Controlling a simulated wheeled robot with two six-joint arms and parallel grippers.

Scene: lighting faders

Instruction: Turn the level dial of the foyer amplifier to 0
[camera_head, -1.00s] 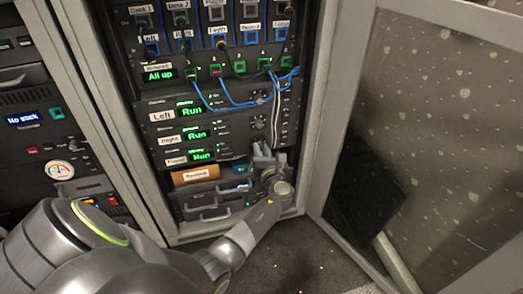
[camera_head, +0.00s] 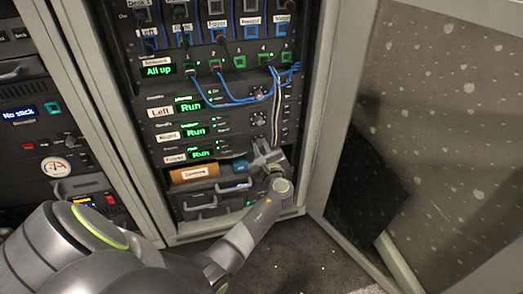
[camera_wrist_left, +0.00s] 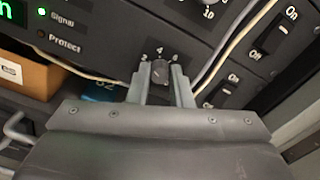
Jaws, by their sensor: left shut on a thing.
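The foyer amplifier (camera_head: 228,155) is the lowest of three stacked amplifiers in the open rack, with a green "Run" display. Its level dial (camera_wrist_left: 160,72) is a small dark round knob in the left wrist view, with a few scale digits, including a 4, above it. The other digits are unclear or hidden. My left gripper (camera_head: 262,147) reaches the right end of this amplifier and covers the dial in the head view. In the left wrist view its two fingers (camera_wrist_left: 160,84) are shut on the dial, one on each side. My right gripper is not in view.
White and grey cables (camera_wrist_left: 232,45) run close to the right finger, near the "On" switches (camera_wrist_left: 271,41). A brown box (camera_head: 195,173) and a blue item (camera_head: 235,168) lie below the amplifier. Blue patch cables (camera_head: 222,97) hang above. An open door (camera_head: 335,110) stands at right.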

